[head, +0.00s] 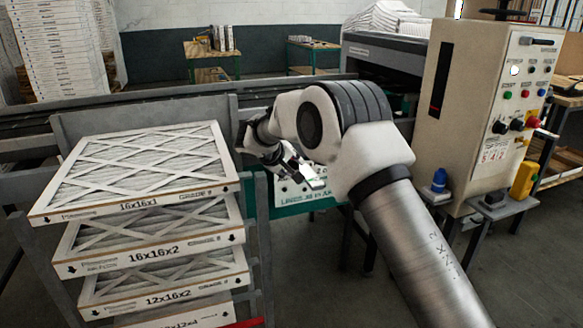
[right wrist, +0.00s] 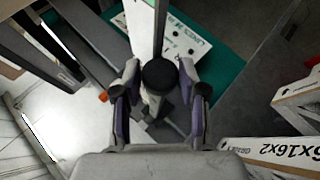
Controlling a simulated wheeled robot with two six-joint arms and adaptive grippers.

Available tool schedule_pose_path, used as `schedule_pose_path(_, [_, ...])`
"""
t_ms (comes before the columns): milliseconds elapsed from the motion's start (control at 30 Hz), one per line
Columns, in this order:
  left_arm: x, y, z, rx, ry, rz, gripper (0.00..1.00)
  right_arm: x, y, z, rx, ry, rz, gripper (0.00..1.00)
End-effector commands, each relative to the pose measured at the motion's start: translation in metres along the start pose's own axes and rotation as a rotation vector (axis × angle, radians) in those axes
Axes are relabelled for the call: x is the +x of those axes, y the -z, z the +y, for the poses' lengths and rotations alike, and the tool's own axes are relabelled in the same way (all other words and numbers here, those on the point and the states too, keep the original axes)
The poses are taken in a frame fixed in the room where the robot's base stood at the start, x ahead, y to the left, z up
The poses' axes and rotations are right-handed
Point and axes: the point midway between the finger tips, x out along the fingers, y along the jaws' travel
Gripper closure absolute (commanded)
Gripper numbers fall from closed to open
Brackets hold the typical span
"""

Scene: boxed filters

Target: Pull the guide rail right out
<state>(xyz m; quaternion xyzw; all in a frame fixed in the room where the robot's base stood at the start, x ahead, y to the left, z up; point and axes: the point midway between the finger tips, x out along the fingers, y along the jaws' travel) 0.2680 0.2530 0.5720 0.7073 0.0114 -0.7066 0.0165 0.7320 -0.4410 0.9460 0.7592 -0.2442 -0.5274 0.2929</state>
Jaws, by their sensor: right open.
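My right gripper (head: 304,174) is in front of the conveyor frame, just right of the filter stack. In the right wrist view my right gripper (right wrist: 158,100) is open, with its two purple-padded fingers on either side of a round black knob (right wrist: 158,74). I cannot tell whether the fingers touch it. A thin grey bar (right wrist: 160,28) runs away from the knob; it may be the guide rail, but I cannot tell for sure. In the head view my right arm and gripper hide the knob. My left gripper is not in view.
Stacked boxed filters (head: 140,160) stand at the left, close to my right gripper. A white sign (head: 297,192) on a green panel is behind the gripper. A beige control cabinet (head: 470,120) stands at the right. Bare floor shows between the stack and cabinet.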

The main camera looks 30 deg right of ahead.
Motion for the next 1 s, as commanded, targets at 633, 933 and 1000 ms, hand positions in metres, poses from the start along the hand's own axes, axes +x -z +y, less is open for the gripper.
schedule_pose_path(633, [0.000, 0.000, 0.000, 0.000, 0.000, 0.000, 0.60, -0.055, 0.002, 0.001, -0.001, -0.002, 0.005, 0.38])
schedule_pose_path(933, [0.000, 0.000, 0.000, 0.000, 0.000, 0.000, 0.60, -0.115, 0.001, -0.001, -0.002, -0.001, 0.002, 0.38])
schedule_pose_path(1000, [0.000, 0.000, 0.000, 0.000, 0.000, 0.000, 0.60, -0.119, 0.001, -0.001, -0.002, 0.000, 0.001, 0.38])
